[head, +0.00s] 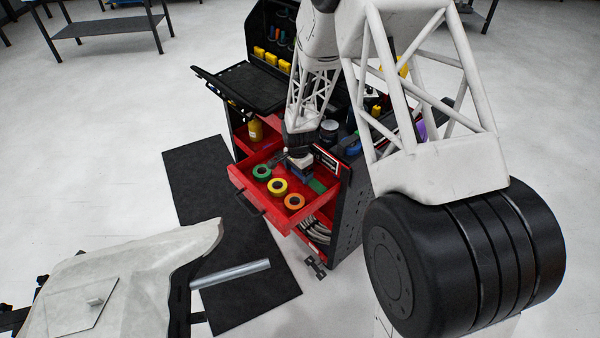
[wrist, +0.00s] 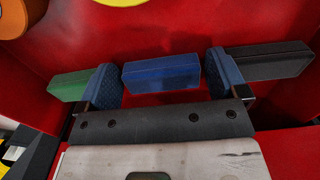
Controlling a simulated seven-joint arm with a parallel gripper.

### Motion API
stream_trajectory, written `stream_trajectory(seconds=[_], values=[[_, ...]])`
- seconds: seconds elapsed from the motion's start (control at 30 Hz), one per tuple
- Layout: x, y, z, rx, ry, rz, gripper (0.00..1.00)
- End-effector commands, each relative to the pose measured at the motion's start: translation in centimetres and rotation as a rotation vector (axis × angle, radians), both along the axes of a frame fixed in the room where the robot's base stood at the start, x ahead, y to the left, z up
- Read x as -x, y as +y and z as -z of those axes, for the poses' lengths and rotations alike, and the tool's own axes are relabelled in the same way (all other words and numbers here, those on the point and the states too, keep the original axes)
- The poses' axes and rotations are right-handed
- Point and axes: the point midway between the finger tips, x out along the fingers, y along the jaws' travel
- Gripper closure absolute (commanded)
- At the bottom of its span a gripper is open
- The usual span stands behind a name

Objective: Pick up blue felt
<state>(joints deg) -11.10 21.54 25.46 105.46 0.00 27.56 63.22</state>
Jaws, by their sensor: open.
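The blue felt (wrist: 162,74) is a small blue block lying in the red drawer, in the middle of the wrist view. My gripper (wrist: 165,80) is open, with one blue-padded finger at each end of the felt. Small gaps seem to show between the fingers and the felt. In the head view my gripper (head: 299,160) is over the open drawer, and the felt is hard to tell apart from it there.
A green block (wrist: 70,86) lies just left of my gripper and a dark grey block (wrist: 268,61) just right. The red drawer (head: 240,183) also holds green (head: 262,172), yellow (head: 277,187) and orange (head: 294,201) tape rolls. The drawer walls are close by.

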Motion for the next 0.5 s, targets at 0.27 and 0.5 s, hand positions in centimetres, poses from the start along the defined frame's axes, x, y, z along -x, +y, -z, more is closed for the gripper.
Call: stream_trajectory(seconds=[0.27,0.5], values=[[-0.01,0.01,-0.02,0.000,0.000,0.000,0.24],[-0.01,0.01,-0.02,0.000,0.000,0.000,0.44]])
